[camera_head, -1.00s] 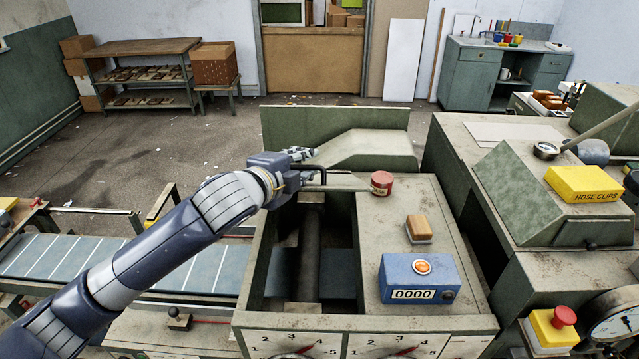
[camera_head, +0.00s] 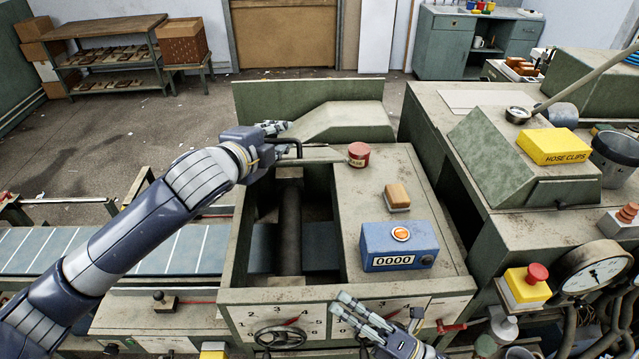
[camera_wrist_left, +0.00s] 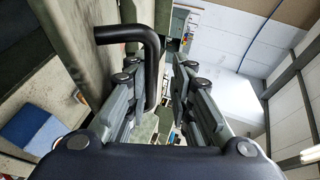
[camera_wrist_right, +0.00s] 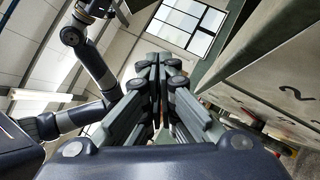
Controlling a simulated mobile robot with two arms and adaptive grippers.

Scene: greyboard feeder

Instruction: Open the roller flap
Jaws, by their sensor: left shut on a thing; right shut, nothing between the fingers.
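The black bar handle (camera_head: 290,147) of the roller flap is at the far end of the machine's open roller bay (camera_head: 262,250). A dark roller (camera_head: 291,225) is exposed inside the bay. A thin pale edge (camera_head: 325,159) beside the handle looks like the flap seen nearly edge-on; its angle is hard to tell. My left gripper (camera_head: 280,135) is at the handle, shut on it. The bent bar (camera_wrist_left: 150,70) shows between its fingers in the left wrist view. My right gripper (camera_head: 340,304) is shut and empty in front of the machine's dial panel (camera_head: 240,318).
A red tin (camera_head: 358,155), a tan-topped block (camera_head: 397,196) and a blue counter box (camera_head: 399,246) stand on the top right of the bay. A conveyor (camera_head: 150,250) lies left. A red stop button (camera_head: 537,273) and gauge (camera_head: 595,268) are at right.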

